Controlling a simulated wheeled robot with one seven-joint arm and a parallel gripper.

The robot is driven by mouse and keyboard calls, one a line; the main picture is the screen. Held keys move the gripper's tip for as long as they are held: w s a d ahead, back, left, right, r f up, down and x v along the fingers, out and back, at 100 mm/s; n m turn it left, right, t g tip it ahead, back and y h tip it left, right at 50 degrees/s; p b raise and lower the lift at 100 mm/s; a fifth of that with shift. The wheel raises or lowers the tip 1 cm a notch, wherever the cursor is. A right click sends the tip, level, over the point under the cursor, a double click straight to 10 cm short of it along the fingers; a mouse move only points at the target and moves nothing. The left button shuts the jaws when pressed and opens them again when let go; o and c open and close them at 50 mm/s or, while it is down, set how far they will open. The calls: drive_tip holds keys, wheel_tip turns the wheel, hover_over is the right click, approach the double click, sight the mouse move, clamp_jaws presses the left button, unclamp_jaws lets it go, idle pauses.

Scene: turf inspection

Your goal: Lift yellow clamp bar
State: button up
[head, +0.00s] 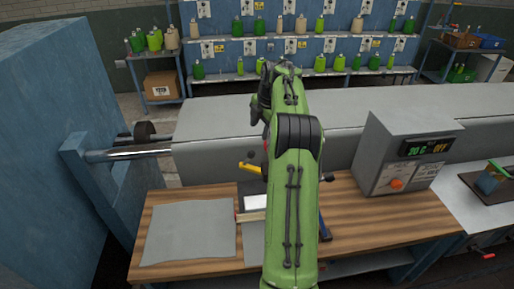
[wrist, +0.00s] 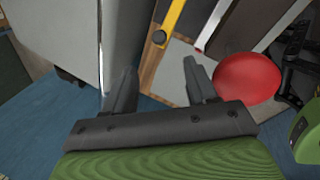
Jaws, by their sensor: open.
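The yellow clamp bar (head: 249,168) shows in the head view just left of my arm, above the back part of the wooden bench, and its right end is hidden behind my arm. In the wrist view the yellow bar (wrist: 171,20) runs in from the top edge, with a dark round knob (wrist: 159,38) at its lower end. My gripper (wrist: 160,85) is open, with nothing between its two dark fingers. The bar lies beyond the fingertips, apart from them. In the head view my arm hides the fingers.
A red round disc (wrist: 247,78) is right of the fingers. The wooden bench (head: 160,255) carries a grey sheet (head: 190,232) at left and a control box (head: 408,155) at right. A long grey machine bed (head: 215,125) runs behind. A blue cabinet (head: 50,160) stands left.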

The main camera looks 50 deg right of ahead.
sight(252, 152)
drive_tip(key=x, duration=1.6)
drive_tip(key=shift+w+a, duration=0.2)
drive_tip(key=shift+a, duration=0.1)
clamp_jaws()
